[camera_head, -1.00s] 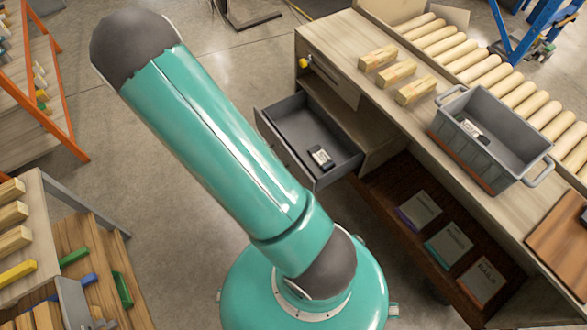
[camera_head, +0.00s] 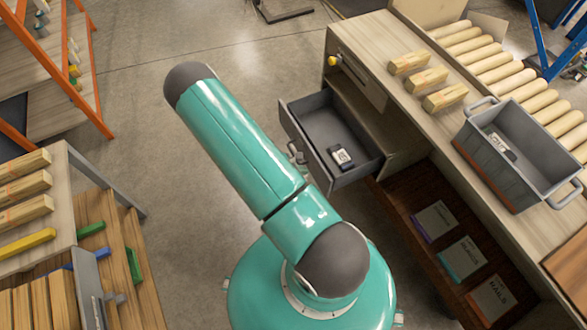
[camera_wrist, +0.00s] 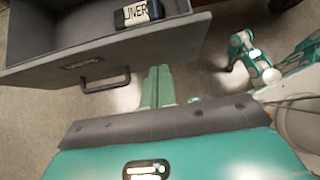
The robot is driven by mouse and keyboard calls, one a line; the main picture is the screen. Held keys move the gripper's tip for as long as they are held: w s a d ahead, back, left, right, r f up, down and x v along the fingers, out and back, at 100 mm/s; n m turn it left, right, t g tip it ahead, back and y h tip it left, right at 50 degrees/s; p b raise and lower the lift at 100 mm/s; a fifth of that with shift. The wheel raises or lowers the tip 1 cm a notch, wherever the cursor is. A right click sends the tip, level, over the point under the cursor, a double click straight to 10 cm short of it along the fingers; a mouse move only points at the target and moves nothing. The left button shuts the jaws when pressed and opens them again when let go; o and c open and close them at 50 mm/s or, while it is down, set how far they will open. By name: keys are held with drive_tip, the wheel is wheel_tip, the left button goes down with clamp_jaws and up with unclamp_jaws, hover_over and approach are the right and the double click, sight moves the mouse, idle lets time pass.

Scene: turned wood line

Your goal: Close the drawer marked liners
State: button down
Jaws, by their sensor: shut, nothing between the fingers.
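The open grey drawer (camera_head: 318,120) sticks out from the left side of the workbench in the head view. A small black item with a white label (camera_head: 341,157) lies in it. In the wrist view the drawer's front panel (camera_wrist: 170,48) carries a label too small to read and a dark handle (camera_wrist: 105,85). The black item (camera_wrist: 138,13) inside reads something like "LINER". My gripper (camera_wrist: 158,72) is shut and empty, its green fingers together at the lower edge of the front panel, right of the handle. I cannot tell whether they touch it.
The workbench (camera_head: 385,45) holds wooden blocks, a grey bin (camera_head: 500,165) and a row of rollers. A shelf with wooden pieces (camera_head: 25,200) stands at left. The floor between is clear.

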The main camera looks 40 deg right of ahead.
sight(320, 167)
drive_tip(key=d, duration=0.2)
drive_tip(key=s+d, duration=0.1)
drive_tip(key=d, duration=0.1)
drive_tip(key=shift+s+d+f, duration=0.1)
drive_tip(key=shift+f, duration=0.2)
drive_tip(key=shift+d, duration=0.1)
drive_tip(key=shift+d, duration=0.15)
